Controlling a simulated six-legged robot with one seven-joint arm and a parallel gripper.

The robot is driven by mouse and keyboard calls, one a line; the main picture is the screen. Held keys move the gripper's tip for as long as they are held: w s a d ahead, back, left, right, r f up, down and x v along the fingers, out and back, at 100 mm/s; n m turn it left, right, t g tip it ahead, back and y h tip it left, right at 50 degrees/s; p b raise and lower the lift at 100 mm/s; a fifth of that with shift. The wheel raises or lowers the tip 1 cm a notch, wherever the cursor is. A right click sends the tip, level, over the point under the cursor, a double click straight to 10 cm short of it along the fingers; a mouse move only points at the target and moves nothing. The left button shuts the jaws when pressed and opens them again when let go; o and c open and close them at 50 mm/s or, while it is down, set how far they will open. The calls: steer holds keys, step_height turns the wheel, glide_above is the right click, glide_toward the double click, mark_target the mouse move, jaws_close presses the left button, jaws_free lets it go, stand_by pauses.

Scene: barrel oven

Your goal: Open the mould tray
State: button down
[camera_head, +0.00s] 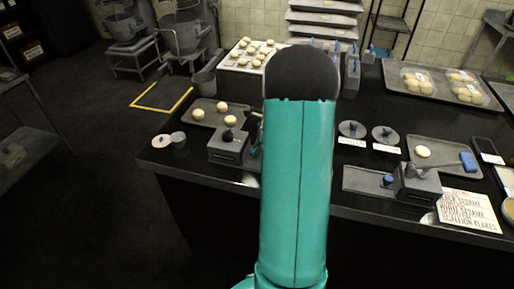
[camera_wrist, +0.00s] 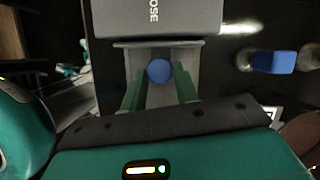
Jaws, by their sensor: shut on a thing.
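In the wrist view the mould tray (camera_wrist: 160,94) is a grey plate with a raised edge, in front of a dark grey box (camera_wrist: 160,16) with letters ending in "OSE". A round blue knob (camera_wrist: 159,70) stands on the tray. My gripper (camera_wrist: 160,73) has its two green fingers on either side of the knob and is shut on it. How far the tray sticks out of the box is hard to judge.
In the head view a grey box with a dark lever (camera_head: 228,146) stands left of my arm. A similar box (camera_head: 417,186) with a blue-knobbed plate (camera_head: 358,180) stands right. Bun trays (camera_head: 447,86) lie on the black counter (camera_head: 300,230). The floor at left is mostly clear.

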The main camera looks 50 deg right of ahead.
steer(key=s+d, duration=0.1)
steer(key=s, duration=0.2)
steer(key=s+d, duration=0.2)
steer(key=s, duration=0.1)
steer(key=s+d, duration=0.2)
steer(key=s, duration=0.2)
steer(key=shift+d, duration=0.15)
steer(key=c, duration=1.1)
jaws_free()
steer(key=shift+o, duration=0.2)
steer(key=v, duration=1.3)
steer(key=shift+r, duration=0.4)
steer(key=shift+s, duration=0.1)
